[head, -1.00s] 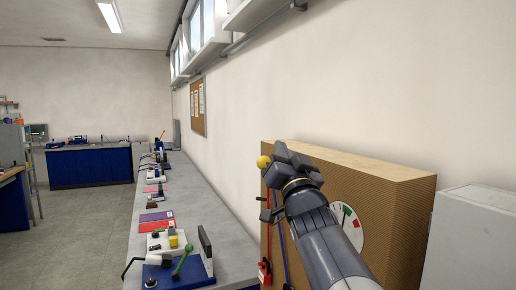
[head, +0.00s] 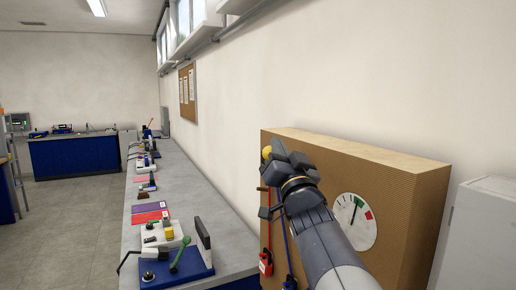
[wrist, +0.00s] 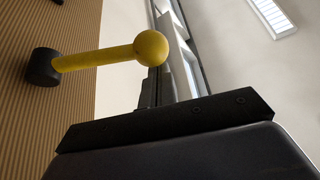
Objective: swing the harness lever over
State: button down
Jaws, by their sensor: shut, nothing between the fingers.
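A yellow lever with a ball knob (wrist: 151,48) sticks out from a black hub (wrist: 43,67) on the ribbed tan board (wrist: 85,18) in the wrist view. In the head view only its yellow knob (head: 266,152) shows, at the board's upper left; my gripper hides the rest. My gripper (head: 276,160) is shut and empty, right beside the knob. In the wrist view its dark fingers (wrist: 156,90) end just below the ball; I cannot tell whether they touch it.
A red tag (head: 265,263) hangs low on the board near red and blue cords. A grey bench (head: 205,185) along the wall carries several small levers and fixtures. A pale cabinet (head: 480,240) stands at the right. The floor at left is clear.

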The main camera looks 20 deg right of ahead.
jog(key=shift+f, duration=0.15)
jog(key=shift+a+f+n+y+b, duration=0.2)
jog(key=shift+n+y+b, duration=0.25)
jog(key=shift+n, duration=0.15)
jog(key=shift+y, duration=0.25)
notch_tip(320, 180, down, 11)
jog(key=a+n+g+y+b, duration=0.1)
jog(key=n+g+y+b, duration=0.1)
jog(key=n+y+b, duration=0.8)
jog(key=shift+a+n+y, duration=0.2)
jog(key=shift+n+y, duration=0.1)
jog(key=shift+n, duration=3.1)
